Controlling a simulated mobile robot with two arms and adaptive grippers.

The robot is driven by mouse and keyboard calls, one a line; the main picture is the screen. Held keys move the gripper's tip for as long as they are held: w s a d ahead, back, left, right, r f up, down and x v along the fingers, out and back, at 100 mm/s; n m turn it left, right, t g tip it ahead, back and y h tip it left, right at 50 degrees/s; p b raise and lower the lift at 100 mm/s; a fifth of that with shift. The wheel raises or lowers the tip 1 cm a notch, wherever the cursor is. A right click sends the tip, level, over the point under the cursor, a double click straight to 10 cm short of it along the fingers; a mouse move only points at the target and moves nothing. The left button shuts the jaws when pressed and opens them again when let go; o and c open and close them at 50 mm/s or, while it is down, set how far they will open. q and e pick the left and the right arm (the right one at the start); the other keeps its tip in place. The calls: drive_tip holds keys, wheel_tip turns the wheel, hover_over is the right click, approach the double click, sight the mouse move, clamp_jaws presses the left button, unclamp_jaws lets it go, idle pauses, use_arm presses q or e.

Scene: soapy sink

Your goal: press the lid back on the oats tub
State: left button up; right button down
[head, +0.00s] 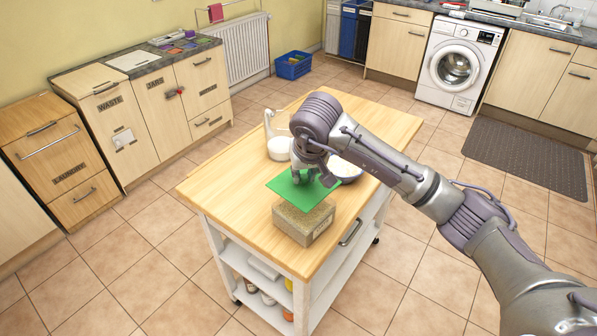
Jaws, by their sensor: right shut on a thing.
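The oats tub (303,223) is a squat, speckled beige-brown box near the front edge of the wooden trolley top. A flat green lid (291,193) is above and behind it, tilted, its near edge overlapping the tub in the picture. I cannot tell whether lid and tub touch. My right gripper (313,180) is shut on the green lid from above. Its fingers are partly hidden by my wrist. My left gripper is not in view.
The trolley top (225,185) is bare to the left. A white jug-like item (278,147) stands behind the lid, and a bowl (347,170) sits right behind my wrist, partly hidden. A drawer handle (350,233) sticks out on the trolley's right side.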

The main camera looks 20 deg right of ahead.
sight(306, 188)
drive_tip(key=shift+d+f, duration=0.1)
drive_tip(key=shift+f, duration=0.25)
drive_tip(key=shift+w+f+b, duration=0.15)
drive_tip(key=shift+f+b, duration=0.3)
drive_tip(key=shift+f, duration=0.55)
drive_tip(key=shift+f+b, duration=0.6)
drive_tip(key=shift+f, duration=0.2)
drive_tip(key=shift+f+b, duration=0.9)
drive_tip(key=shift+f, duration=0.1)
use_arm(q)
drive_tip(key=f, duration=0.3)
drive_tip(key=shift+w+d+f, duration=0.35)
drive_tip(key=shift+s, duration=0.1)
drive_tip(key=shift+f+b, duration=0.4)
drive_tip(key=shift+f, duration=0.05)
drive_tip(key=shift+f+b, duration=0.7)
drive_tip(key=shift+b, duration=0.05)
use_arm(e)
drive_tip(key=shift+f, duration=0.35)
